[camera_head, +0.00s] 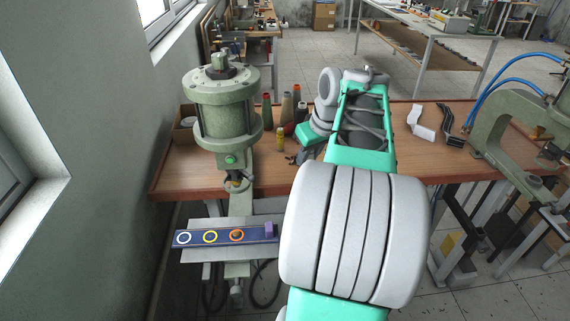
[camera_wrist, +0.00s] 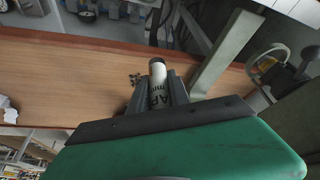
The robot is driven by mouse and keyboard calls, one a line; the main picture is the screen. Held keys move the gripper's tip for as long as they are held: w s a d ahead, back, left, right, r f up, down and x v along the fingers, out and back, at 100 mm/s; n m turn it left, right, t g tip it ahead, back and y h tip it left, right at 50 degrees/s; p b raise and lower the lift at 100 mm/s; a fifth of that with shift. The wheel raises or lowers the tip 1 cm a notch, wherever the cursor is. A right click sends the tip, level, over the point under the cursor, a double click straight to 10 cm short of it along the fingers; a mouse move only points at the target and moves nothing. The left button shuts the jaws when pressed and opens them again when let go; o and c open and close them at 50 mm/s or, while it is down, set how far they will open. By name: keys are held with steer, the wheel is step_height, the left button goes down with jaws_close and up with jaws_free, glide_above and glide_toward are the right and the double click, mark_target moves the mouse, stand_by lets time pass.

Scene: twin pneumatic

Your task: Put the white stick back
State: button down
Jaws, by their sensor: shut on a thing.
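The white stick (camera_wrist: 158,72) stands between the two dark fingers of my gripper (camera_wrist: 159,88) in the wrist view. It has dark printed letters on its side and a pale round end. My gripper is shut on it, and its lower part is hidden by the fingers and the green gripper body. The wooden table (camera_wrist: 70,80) lies beyond it. In the head view my arm covers much of the middle, and I cannot make out the stick there.
A green pneumatic press (camera_head: 225,110) stands left, with a ringed blue strip (camera_head: 210,237) in front. Several thread spools (camera_head: 287,108) and a yellow bottle (camera_head: 281,140) stand near my arm. A white angled piece (camera_head: 421,122) and another press (camera_head: 505,125) are at right.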

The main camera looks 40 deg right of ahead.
steer(key=w+d+f+p, duration=0.1)
steer(key=w+f, duration=0.2)
steer(key=w, duration=0.1)
steer(key=w+d+f+p, duration=0.1)
steer(key=w+d+f, duration=0.1)
steer(key=w+f, duration=0.1)
steer(key=w+d+f+p, duration=0.1)
steer(key=w+d+f, duration=0.1)
steer(key=w+f, duration=0.1)
steer(key=shift+w+d+f, duration=0.1)
steer(key=shift+w+f, duration=0.05)
steer(key=shift+w, duration=0.25)
steer(key=shift+w+d+f, duration=0.1)
steer(key=shift+w, duration=0.3)
step_height(320, 180, down, 3)
steer(key=shift+r, duration=0.1)
steer(key=shift+f, duration=0.35)
steer(key=c, duration=1.2)
jaws_free()
steer(key=shift+r, duration=0.25)
steer(key=b+v, duration=0.1)
steer(key=v, duration=1.1)
